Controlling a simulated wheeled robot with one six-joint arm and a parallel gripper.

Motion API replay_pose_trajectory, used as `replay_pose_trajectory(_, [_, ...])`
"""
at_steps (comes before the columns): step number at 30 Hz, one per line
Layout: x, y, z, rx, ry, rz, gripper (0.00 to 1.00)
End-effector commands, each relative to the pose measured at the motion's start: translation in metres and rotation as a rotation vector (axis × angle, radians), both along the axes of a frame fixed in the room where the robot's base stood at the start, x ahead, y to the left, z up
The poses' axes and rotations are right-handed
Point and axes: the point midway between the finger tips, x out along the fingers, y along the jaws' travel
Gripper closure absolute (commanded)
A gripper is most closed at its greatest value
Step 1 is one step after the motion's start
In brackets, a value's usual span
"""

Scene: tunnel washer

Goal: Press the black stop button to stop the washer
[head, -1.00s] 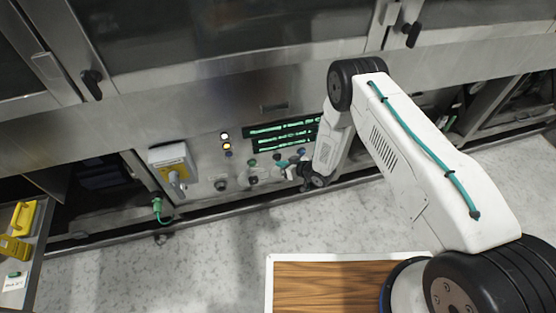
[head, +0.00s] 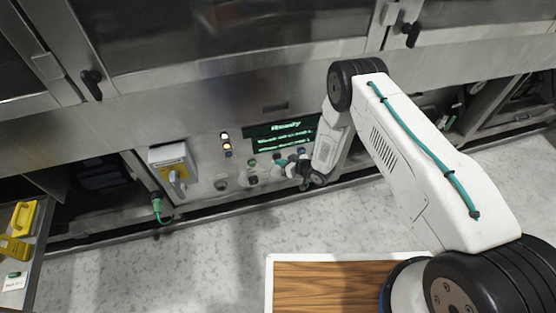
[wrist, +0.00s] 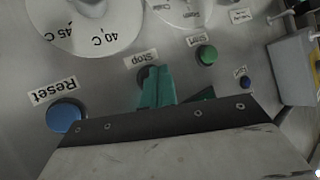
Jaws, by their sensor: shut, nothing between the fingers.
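The black stop button (wrist: 142,76) sits under the label "Stop" (wrist: 141,58) in the wrist view, mostly hidden by my fingertips. My gripper (wrist: 157,80) is shut and empty, its green fingers right in front of the button. They overlap it in the picture; I cannot tell whether they touch. In the head view my gripper (head: 284,167) is at the washer's control panel (head: 203,139), and the stop button cannot be made out there. The panel's display (head: 283,138) reads "Ready" with smaller text below.
Close by are the green Start button (wrist: 207,54), the blue Reset button (wrist: 66,117), a small blue button (wrist: 245,82) and a dial marked 40 C and 45 C (wrist: 97,22). A switch box (head: 172,166) with a green plug (head: 157,205) stands to the left.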

Motion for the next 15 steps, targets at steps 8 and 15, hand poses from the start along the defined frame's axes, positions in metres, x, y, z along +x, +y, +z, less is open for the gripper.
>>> replay_pose_trajectory(8, [-0.001,0.0,0.0,0.0,-0.001,-0.001,1.0])
replay_pose_trajectory(15, [-0.012,-0.004,0.001,0.0,-0.001,-0.001,1.0])
